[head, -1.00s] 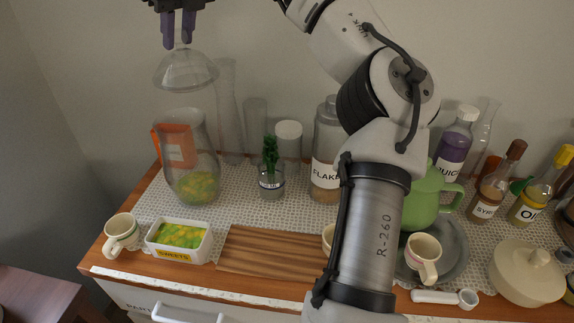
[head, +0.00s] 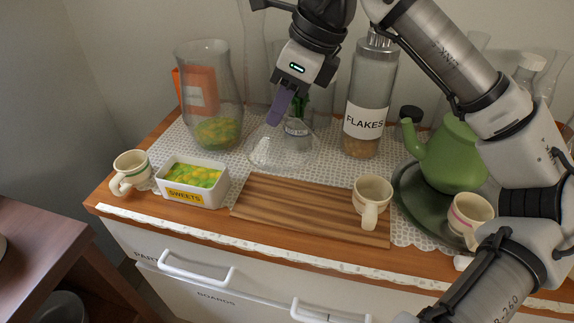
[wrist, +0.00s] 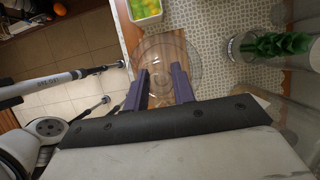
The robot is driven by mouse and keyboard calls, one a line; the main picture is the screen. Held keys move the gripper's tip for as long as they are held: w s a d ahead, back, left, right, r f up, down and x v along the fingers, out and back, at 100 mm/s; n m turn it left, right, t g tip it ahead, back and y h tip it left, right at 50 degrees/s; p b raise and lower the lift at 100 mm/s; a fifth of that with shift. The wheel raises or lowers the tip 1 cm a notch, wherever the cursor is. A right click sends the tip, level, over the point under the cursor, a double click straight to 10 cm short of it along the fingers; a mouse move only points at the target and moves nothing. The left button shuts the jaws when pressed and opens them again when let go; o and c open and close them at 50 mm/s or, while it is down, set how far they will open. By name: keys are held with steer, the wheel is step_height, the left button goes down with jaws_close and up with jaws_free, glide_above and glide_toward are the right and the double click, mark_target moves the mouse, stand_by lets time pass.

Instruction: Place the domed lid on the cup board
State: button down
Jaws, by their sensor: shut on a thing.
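The clear domed lid (head: 262,152) hangs upright under my gripper (head: 277,108). In the head view it overlaps the lace mat just behind the left part of the striped wooden cup board (head: 285,204); its height above them is hard to tell. My gripper is shut on the lid's top. In the wrist view the see-through lid (wrist: 165,52) shows beyond the two purple fingers (wrist: 161,88). A cream cup (head: 372,189) stands at the board's right end, and the board's left and middle are bare.
A sweets box (head: 194,184) and another cup (head: 131,172) stand left of the board. A glass vase (head: 211,100), a flakes jar (head: 369,100) and a small plant jar (head: 297,128) stand behind. A green teapot (head: 450,152) is on the right.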

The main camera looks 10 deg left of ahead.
mark_target(301, 131)
step_height(301, 131, down, 12)
stand_by(0.5)
steer(key=shift+f, duration=0.1)
steer(key=shift+f+b, duration=0.1)
steer(key=shift+b, duration=0.3)
steer(key=c, duration=1.2)
jaws_free()
steer(key=shift+o, duration=0.2)
steer(key=v, duration=1.2)
steer(key=shift+r+p, duration=0.25)
steer(key=shift+p, duration=0.15)
